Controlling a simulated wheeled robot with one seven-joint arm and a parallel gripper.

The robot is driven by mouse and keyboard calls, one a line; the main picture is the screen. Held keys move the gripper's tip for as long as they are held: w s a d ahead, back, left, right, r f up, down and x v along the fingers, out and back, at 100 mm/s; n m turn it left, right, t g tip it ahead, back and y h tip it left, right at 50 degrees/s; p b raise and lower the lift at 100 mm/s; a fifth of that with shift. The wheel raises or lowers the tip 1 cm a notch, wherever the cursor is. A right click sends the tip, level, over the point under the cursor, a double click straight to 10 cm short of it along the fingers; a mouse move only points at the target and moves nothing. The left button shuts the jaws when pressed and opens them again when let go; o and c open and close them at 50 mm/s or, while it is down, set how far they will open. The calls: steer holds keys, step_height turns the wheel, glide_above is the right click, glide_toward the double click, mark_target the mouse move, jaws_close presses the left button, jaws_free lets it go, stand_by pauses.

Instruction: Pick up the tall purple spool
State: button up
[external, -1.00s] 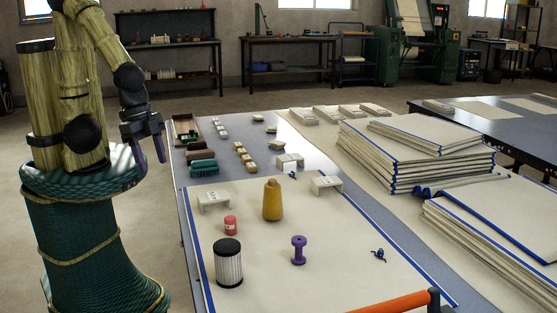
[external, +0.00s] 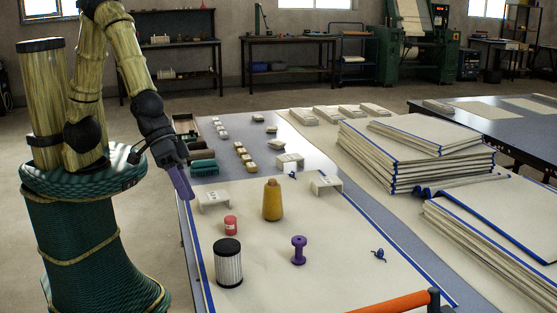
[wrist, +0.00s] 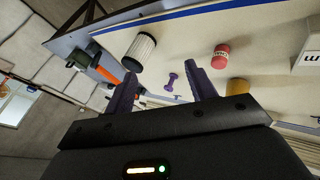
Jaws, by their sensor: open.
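The tall purple spool (external: 299,250) stands upright on the cream cloth (external: 330,225) near the front of the table. It also shows in the wrist view (wrist: 171,82), small and between my two fingers. My gripper (external: 184,190) is at the left edge of the table, well to the left of the spool and higher than it. Its purple fingers (wrist: 162,88) are apart with nothing between them.
White bracket-like blocks (external: 213,199) stand behind. An orange bar (external: 392,302) crosses the front edge. Cloth stacks (external: 415,155) lie right.

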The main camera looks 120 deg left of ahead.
steer(key=w+d+f+n+t+h, duration=0.1)
steer(key=w+d+n+t+h, duration=0.2)
steer(key=w+n, duration=0.45)
step_height(320, 180, up, 4)
steer(key=r+n+t+y, duration=0.1)
steer(key=n+t+y, duration=0.7)
steer(key=n, duration=1.5)
glide_above(299, 251)
steer(key=s+d, duration=0.1)
steer(key=s, duration=0.5)
steer(key=shift+g, duration=0.3)
step_height(299, 251, down, 14)
steer(key=shift+f, duration=0.15)
steer(key=shift+a, duration=0.1)
steer(key=shift+w, duration=0.1)
steer(key=shift+w+a, duration=0.2)
steer(key=shift+w, duration=0.85)
